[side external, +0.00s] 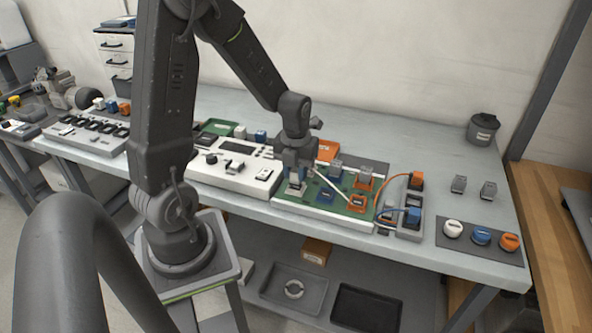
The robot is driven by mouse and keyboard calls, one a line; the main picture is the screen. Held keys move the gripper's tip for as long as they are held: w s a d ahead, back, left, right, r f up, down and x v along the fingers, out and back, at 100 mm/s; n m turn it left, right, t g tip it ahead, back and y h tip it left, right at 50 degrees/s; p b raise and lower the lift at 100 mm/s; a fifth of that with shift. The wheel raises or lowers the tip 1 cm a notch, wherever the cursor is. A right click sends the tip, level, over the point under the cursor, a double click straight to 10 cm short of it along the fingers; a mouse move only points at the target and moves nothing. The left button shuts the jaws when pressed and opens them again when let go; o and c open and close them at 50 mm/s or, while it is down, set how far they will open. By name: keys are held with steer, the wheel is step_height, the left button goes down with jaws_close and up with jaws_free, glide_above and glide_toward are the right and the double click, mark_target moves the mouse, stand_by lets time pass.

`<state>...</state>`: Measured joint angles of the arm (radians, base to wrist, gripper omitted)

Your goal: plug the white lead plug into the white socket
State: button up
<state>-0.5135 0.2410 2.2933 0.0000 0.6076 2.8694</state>
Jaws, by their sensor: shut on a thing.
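My gripper (297,176) points down over the left part of a green board (311,208). It is shut on the white lead plug (297,185), which is mostly hidden by the fingers. The white lead (331,184) runs from the gripper down to the right across the board. The plug is right above or at the white socket, which I cannot make out clearly under it. I cannot tell whether the plug is seated. A blue socket (326,197) and an orange socket (358,203) sit to the right on the board.
Grey blocks (365,173) stand at the board's back. Right of it, a grey holder carries an orange plug (416,180) and a blue plug (413,215) with leads. A white control unit (232,172) adjoins on the left.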

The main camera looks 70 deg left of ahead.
steer(key=shift+f, duration=0.9)
stand_by(0.8)
steer(key=o, duration=1.3)
steer(key=shift+r, duration=3.55)
